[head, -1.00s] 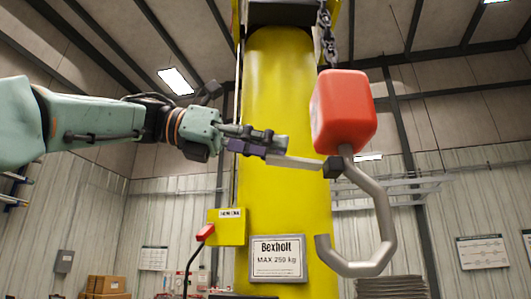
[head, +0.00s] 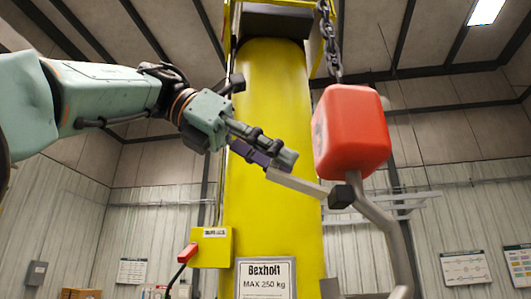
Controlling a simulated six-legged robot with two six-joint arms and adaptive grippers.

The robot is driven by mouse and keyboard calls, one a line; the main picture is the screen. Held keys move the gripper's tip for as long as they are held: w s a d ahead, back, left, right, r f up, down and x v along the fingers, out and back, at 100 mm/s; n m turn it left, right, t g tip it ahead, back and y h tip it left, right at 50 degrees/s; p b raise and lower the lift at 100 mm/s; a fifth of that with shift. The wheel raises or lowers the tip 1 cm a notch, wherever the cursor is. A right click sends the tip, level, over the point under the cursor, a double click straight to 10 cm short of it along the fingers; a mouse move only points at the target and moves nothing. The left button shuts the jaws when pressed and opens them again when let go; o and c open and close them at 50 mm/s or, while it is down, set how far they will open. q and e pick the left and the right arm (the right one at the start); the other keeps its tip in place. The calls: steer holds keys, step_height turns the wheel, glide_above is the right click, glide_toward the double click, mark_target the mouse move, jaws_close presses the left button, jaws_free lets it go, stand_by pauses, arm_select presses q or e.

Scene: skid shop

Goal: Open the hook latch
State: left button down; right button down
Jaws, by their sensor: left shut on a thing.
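A grey metal hook (head: 385,220) hangs below a red block (head: 350,130) on a chain (head: 330,40). The latch (head: 300,186) is a flat grey bar running from a dark pivot block (head: 341,196) at the hook's neck up and left to my left gripper. My left gripper (head: 274,161) is shut on the latch's free end, left of and a little below the red block. The latch slopes down to the right, swung out from the hook. My right gripper is not in view.
A yellow column (head: 270,110) stands close behind the gripper and hook, with a Bexholt MAX 250 kg sign (head: 266,278) low on it. A yellow box (head: 212,247) with a red lever (head: 187,253) sits at its left side. Open air lies left of the column.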

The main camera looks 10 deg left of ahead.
arm_select(q)
steer(key=shift+r, duration=0.45)
steer(key=shift+s+r, duration=0.1)
steer(key=c, duration=1.4)
jaws_free()
steer(key=shift+d, duration=0.1)
steer(key=o, duration=0.4)
steer(key=shift+d, duration=0.3)
steer(key=shift+a+f, duration=0.1)
steer(key=shift+f, duration=0.1)
steer(key=shift+a, duration=0.1)
